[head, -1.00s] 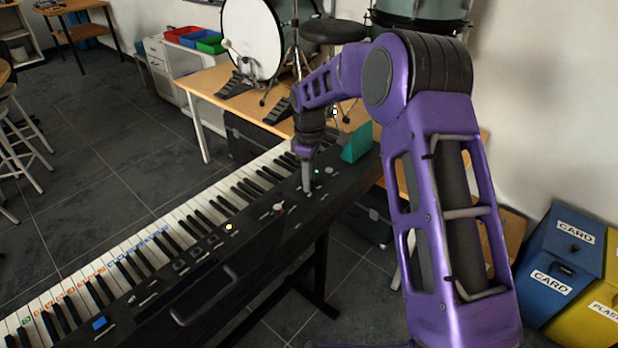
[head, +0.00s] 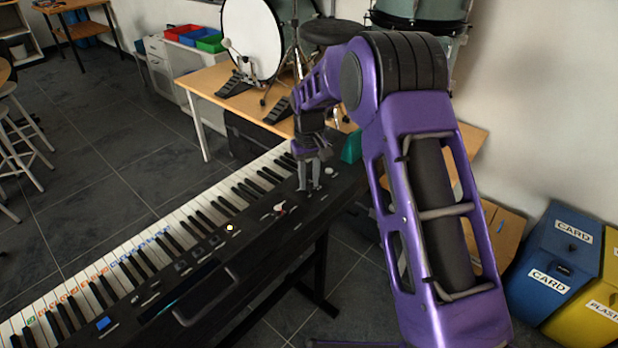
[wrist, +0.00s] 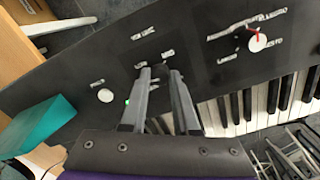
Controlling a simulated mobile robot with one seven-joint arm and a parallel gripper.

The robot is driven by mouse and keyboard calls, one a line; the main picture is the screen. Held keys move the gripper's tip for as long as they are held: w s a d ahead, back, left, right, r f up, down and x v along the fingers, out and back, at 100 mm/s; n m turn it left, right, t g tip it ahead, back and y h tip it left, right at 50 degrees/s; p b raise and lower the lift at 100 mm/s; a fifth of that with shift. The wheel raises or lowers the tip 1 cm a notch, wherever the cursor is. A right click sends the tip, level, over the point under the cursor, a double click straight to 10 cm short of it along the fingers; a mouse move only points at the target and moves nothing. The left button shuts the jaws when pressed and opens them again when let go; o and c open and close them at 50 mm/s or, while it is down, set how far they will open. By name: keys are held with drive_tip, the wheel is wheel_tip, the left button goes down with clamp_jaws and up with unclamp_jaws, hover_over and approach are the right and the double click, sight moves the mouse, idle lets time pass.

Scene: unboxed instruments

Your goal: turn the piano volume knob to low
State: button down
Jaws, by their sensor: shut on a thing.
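The black piano (head: 262,240) stands on a dark stand. My gripper (head: 309,189) points down at the far right part of its control panel. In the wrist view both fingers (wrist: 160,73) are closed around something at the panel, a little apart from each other. That thing is almost wholly hidden by the fingers; its place, ringed by small labels, fits the volume knob. The labels are too small to read. Its pointer direction cannot be seen. A separate white knob with a red pointer (wrist: 257,42) is apart from my gripper and also shows in the head view (head: 280,208).
A pale round button (wrist: 105,95) and a green light (wrist: 127,102) lie beside my fingers. A teal block (wrist: 38,130) stands at the piano's end, also in the head view (head: 351,148).

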sight(309, 183)
drive_tip(key=m, duration=0.3)
drive_tip(key=shift+m, duration=0.3)
drive_tip(key=shift+m+p, duration=0.4)
drive_tip(key=shift+m, duration=1.6)
drive_tip(key=c, duration=0.7)
unclamp_jaws()
drive_tip(key=shift+o, duration=0.2)
drive_tip(key=shift+r, duration=0.15)
wheel_tip(309, 183, up, 17)
drive_tip(key=p, duration=0.1)
drive_tip(key=shift+r, duration=0.1)
